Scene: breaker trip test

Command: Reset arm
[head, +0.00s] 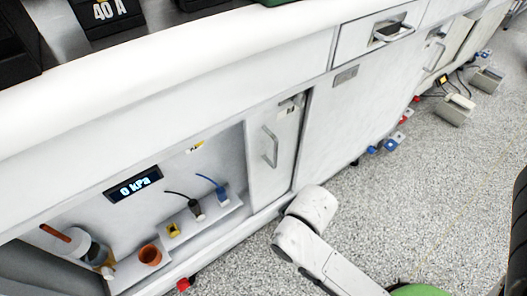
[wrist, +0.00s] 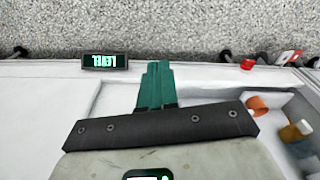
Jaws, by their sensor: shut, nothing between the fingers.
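My gripper (wrist: 155,87) shows in the wrist view with its green fingers together and nothing between them. The fingers are above the white bench surface, near its edge, with the speckled floor beyond. In the head view, my white arm (head: 308,228) is at lower centre, in front of the bench. The gripper itself cannot be made out in that view.
A white bench (head: 240,70) fills the left and middle. Its open bay holds a "0 kPa" display (head: 132,184) and an orange cup (head: 150,255). Blue and red connectors (head: 392,141) lie at the bench foot.

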